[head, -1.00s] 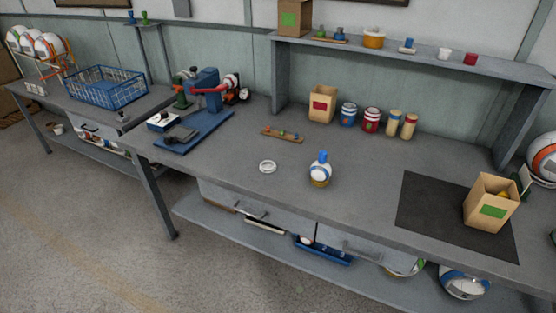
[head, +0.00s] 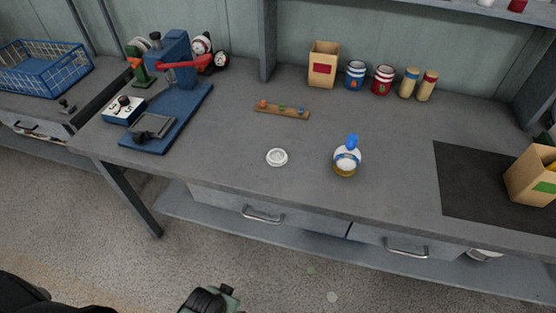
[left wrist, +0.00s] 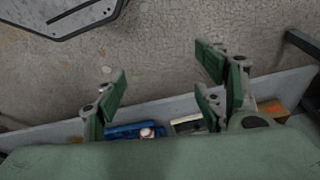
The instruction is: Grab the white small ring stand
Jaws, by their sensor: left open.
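The white small ring stand (head: 277,157) lies flat on the grey workbench near its front edge, left of a white and blue ball with a blue top (head: 346,157). In the left wrist view my left gripper (left wrist: 165,92) is open and empty, its green fingers spread wide apart. It is over the floor and lower shelf, away from the ring stand. The ring stand does not show in the left wrist view. A dark green part of my arm (head: 210,300) shows at the bottom of the head view. My right gripper is not in view.
A blue press (head: 175,95) stands on the left of the bench. A small wooden rack (head: 282,110) lies behind the ring stand. A box (head: 323,65) and several cans stand at the back. A dark mat (head: 470,185) is at the right. The bench's front edge has drawers below.

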